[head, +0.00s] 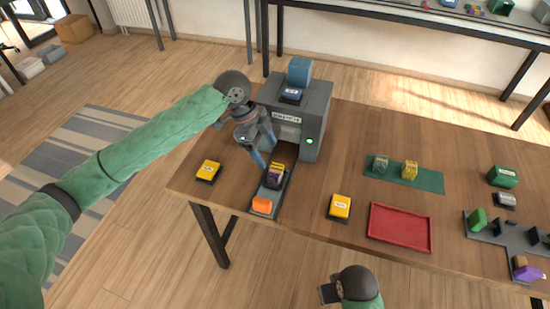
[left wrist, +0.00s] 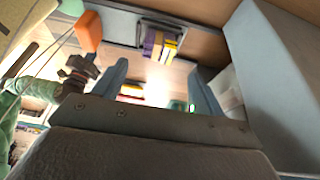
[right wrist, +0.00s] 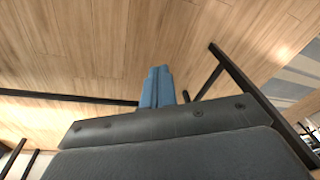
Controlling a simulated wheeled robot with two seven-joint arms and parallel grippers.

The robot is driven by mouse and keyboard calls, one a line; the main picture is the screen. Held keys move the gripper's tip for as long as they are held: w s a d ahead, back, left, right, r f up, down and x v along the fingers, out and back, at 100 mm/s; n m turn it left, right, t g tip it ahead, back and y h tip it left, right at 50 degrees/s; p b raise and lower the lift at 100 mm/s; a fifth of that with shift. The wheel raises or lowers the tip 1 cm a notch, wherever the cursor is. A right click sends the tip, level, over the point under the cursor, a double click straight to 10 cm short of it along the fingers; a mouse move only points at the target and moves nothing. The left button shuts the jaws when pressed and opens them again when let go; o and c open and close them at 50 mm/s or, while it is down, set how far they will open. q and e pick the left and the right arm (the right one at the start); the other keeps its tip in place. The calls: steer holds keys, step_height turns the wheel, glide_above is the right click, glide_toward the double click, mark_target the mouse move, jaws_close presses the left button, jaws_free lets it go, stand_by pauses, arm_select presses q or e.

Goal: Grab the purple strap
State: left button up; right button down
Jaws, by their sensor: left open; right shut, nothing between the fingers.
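A purple item with yellow on it (head: 274,178) stands in the dark slide tray (head: 268,196) before the grey machine; whether the purple part is a strap is too small to tell. In the left wrist view purple and yellow strips (left wrist: 158,43) show side by side beyond the fingertips. My left gripper (head: 266,152) is open, just behind and above this item, close to the machine's front. Its blue fingers stand apart with nothing between them (left wrist: 158,82). Another purple item (head: 530,273) lies at the table's right end. My right gripper (right wrist: 157,88) is shut and empty, off the table's front edge.
The grey machine (head: 309,132) with a green light stands right beside my left gripper. An orange block (head: 262,205) is at the tray's front end. Yellow-topped boxes (head: 208,170) (head: 340,207), a red tray (head: 400,228) and a green mat (head: 425,180) lie on the table.

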mark_target(275, 170)
arm_select(q)
steer(key=p+x, duration=0.1)
steer(key=x, duration=0.2)
steer(key=shift+s+f, duration=0.15)
steer(key=shift+f, duration=0.15)
steer(key=shift+p+x, duration=0.7)
steer(key=shift+x, duration=0.55)
steer(key=shift+s+d+f, duration=0.1)
steer(key=shift+d+f, duration=0.05)
steer(key=shift+f, duration=0.4)
arm_select(e)
step_height(275, 170, down, 11)
steer(key=shift+w+r, duration=0.1)
arm_select(q)
steer(key=c, duration=1.2)
steer(key=shift+o, duration=0.2)
